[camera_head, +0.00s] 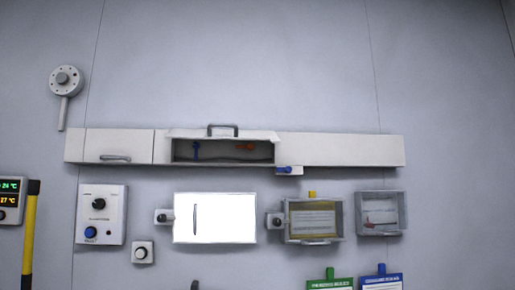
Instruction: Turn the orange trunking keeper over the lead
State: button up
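The orange trunking keeper (245,147) is small and lies roughly level inside the open section of the white wall trunking (340,150), toward the right of the opening. A thin dark line that looks like the lead (222,159) runs along the lower part of the opening. I cannot tell whether the keeper crosses it. A blue keeper (196,150) stands upright at the left of the opening. The raised cover (222,135) with a dark handle sits above the opening. My gripper is not in view.
Below the trunking are a bright white panel (225,218), a control box with knobs (102,215), two clear-fronted boxes (314,219) (380,213) and green and blue signs at the bottom. A small blue-knobbed part (289,170) juts below the trunking. The wall above is mostly bare.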

aim_at(250, 146)
jog(key=z, duration=0.1)
jog(key=k, duration=1.35)
jog(key=u, duration=1.3)
jog(key=i, duration=1)
jog(key=u, duration=0.05)
